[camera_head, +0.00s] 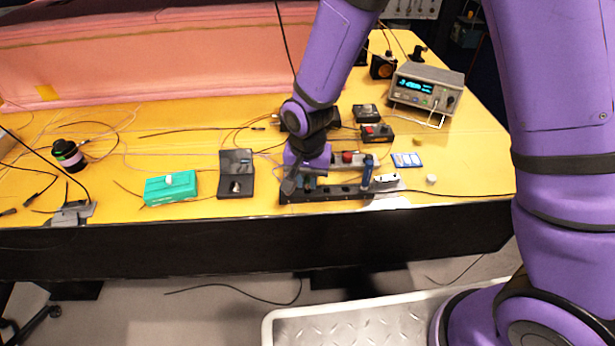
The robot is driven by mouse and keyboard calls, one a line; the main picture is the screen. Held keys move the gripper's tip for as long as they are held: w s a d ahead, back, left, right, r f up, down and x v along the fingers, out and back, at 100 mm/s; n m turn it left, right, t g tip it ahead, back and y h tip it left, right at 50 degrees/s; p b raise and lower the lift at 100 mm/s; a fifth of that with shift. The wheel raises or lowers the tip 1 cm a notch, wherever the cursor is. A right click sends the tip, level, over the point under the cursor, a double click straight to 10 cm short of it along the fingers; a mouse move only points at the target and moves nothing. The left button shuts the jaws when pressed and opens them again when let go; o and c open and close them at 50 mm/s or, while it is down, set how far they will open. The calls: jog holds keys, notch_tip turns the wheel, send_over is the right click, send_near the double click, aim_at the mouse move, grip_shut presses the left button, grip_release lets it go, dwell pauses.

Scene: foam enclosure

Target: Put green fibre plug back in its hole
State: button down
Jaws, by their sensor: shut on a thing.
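My gripper (290,187) points down at the left end of a long black rack (335,195) at the table's front edge. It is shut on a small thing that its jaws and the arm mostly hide. I cannot make out the thing's colour or whether it touches the rack. I cannot pick out a green fibre plug or its hole for certain at this size. A dark blue upright handle (367,171) stands at the right part of the rack.
A grey instrument with a lit display (426,88) stands at the back right. Small black boxes (377,133) sit behind the rack. Loose cables cross the yellow table. Pink foam walls the back.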

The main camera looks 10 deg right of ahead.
jog(key=shift+f, duration=1.05)
jog(key=c, duration=0.9)
grip_release()
jog(key=shift+c, duration=0.2)
notch_tip(320, 180, up, 11)
jog(key=shift+f, duration=0.15)
